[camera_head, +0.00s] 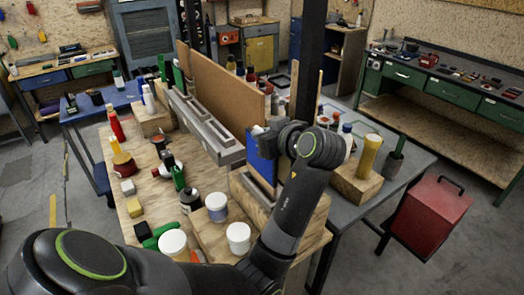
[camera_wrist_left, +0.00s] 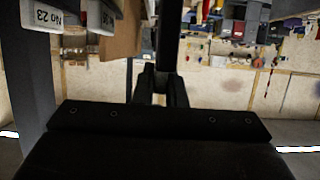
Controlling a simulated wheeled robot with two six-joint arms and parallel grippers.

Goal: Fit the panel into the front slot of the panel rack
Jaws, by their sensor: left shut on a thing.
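A blue panel (camera_head: 261,163) stands upright near the middle of the head view, just above or in a wooden block (camera_head: 247,199); I cannot tell which. My left gripper (camera_head: 266,143) is at its upper part, shut on it, and the wrist hides part of it. In the left wrist view the fingers (camera_wrist_left: 160,92) are close together on a thin dark edge (camera_wrist_left: 169,38). The grey panel rack (camera_head: 222,156) lies left of the gripper, with a large brown board (camera_head: 228,93) upright in or behind it. My right gripper is not in view.
White-lidded jars (camera_head: 238,238) and dark bottles (camera_head: 190,201) crowd the near bench. A yellow cylinder (camera_head: 369,155) on a wooden block stands to the right. A dark post (camera_head: 310,60) rises behind the gripper. A red box (camera_head: 433,213) is off the table's right side.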

